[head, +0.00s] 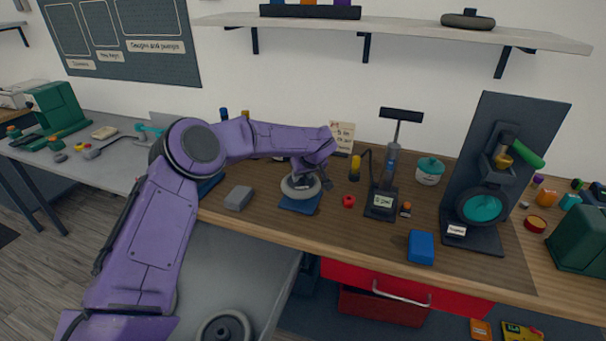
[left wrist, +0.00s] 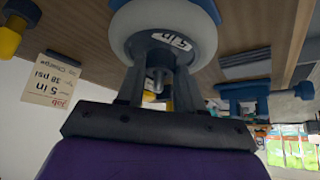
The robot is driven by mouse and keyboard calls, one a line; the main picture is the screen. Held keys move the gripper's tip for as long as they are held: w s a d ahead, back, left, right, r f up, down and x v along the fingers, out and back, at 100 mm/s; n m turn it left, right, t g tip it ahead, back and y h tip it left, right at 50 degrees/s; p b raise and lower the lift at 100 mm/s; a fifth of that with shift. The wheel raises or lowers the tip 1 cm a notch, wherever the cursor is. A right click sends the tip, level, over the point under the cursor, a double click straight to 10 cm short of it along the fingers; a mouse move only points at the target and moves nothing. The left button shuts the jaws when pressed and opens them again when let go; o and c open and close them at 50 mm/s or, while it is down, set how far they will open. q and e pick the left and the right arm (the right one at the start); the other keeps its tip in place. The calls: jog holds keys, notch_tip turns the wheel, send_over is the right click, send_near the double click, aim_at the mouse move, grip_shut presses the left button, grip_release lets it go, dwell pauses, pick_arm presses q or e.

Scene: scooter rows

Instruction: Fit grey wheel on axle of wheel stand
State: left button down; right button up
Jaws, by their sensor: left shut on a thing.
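My left gripper (head: 307,180) is shut on the grey wheel (head: 293,192), which has a pale grey tyre and a darker hub. In the left wrist view the wheel (left wrist: 150,22) fills the top middle, with my left fingers (left wrist: 158,85) at its hub. The wheel is at a blue pad (head: 298,204); I cannot tell whether it touches. A blue fixture with a bar (left wrist: 250,94) stands nearby in the left wrist view. It may be the wheel stand, but I cannot make out an axle. In the head view my left arm covers most of that area. My right gripper is not seen.
A grey block (head: 239,198) lies left of the pad. A red knob (head: 348,201), a pump (head: 384,190) and a blue box (head: 421,247) stand to the right. A dark upright machine with a teal disc (head: 482,208) is farther right. The front middle of the bench is clear.

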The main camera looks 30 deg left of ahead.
pick_arm(q)
jog(key=c, duration=0.6)
grip_release()
jog(key=shift+c, duration=0.2)
jog(key=shift+s+d+r, duration=0.15)
jog(key=shift+d+r, duration=0.1)
jog(key=shift+r, duration=0.15)
jog(key=b+v, duration=0.2)
jog(key=v, duration=0.7)
jog(key=shift+r, duration=0.35)
jog(key=shift+s+d, duration=0.1)
